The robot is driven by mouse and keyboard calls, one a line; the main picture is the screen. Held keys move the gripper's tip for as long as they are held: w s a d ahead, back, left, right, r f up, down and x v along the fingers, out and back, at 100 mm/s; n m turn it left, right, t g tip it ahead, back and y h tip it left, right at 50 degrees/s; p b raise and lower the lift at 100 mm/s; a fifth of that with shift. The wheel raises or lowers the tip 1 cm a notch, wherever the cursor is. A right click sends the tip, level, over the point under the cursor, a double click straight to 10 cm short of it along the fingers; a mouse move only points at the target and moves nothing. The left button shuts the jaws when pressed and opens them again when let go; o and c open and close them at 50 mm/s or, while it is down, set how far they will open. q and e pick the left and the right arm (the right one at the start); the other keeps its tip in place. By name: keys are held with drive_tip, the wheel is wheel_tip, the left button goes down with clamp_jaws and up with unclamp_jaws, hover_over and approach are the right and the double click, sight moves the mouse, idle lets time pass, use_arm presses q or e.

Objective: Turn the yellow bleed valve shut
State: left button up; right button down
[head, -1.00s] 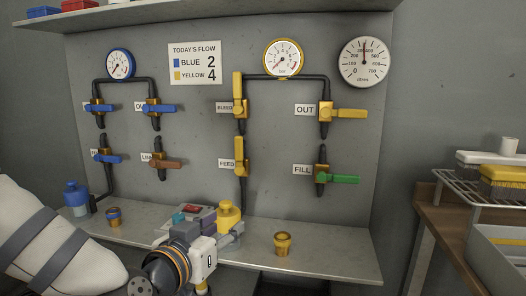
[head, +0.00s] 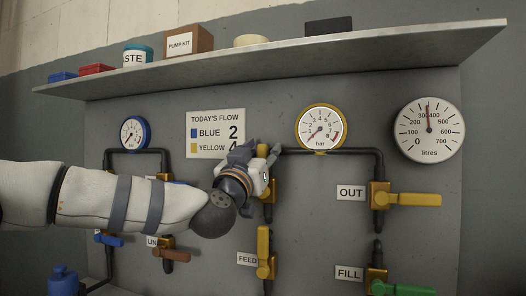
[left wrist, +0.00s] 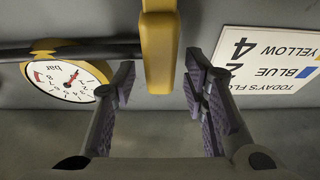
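The yellow bleed valve's handle (head: 262,151) points straight up on the yellow pipe, below and left of the yellow-rimmed gauge (head: 321,128). My left gripper (head: 258,160) is at this handle and hides part of the valve and its label. In the left wrist view, which is upside down, the yellow handle (left wrist: 160,48) lies between the two open fingertips (left wrist: 160,75). A gap shows on each side of it, so the fingers are not closed on it. My right gripper is not in view.
The yellow feed valve (head: 264,254) stands upright just below. The out valve (head: 405,198) and green fill valve (head: 395,288) are to the right. The flow sign (head: 213,134) is left of the gripper. A shelf (head: 290,56) overhangs the panel.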

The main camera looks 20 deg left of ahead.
use_arm(q)
drive_tip(key=shift+w+r, duration=0.1)
drive_tip(key=shift+w, duration=0.25)
drive_tip(key=shift+c, duration=0.2)
clamp_jaws()
drive_tip(key=shift+d+r, duration=0.1)
drive_tip(key=shift+d, duration=0.05)
